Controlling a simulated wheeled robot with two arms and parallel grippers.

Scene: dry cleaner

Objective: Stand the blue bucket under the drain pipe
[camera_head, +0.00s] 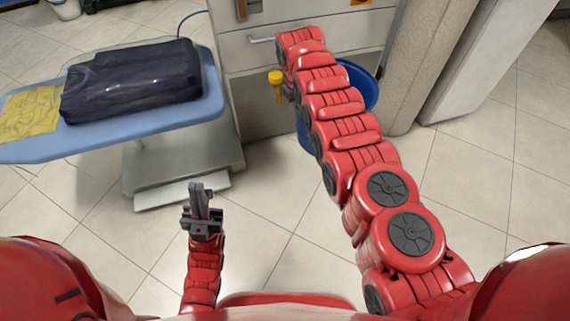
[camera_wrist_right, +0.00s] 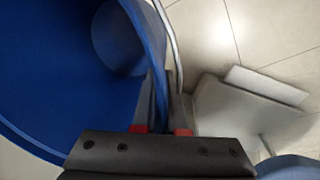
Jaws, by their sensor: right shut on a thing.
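The blue bucket (camera_head: 359,84) is upright or nearly so beside the grey cabinet, partly hidden behind my right arm. In the right wrist view my right gripper (camera_wrist_right: 163,110) is shut on the rim of the bucket (camera_wrist_right: 60,70), one finger inside and one outside. In the head view my arm hides this gripper. A yellow-handled fitting (camera_head: 275,78), which may be the drain pipe's valve, shows left of the arm; the pipe itself is mostly hidden. I cannot tell whether the bucket touches the floor. My left gripper (camera_head: 198,192) is empty, its fingers close together, low over the floor.
A blue ironing board (camera_head: 215,98) with a dark folded garment (camera_head: 135,80) and a yellow cloth (camera_head: 30,110) stands at left on a grey base (camera_head: 180,155). The drawer cabinet (camera_head: 240,50) is behind. A beige column (camera_head: 425,70) stands to the right. Front floor is clear.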

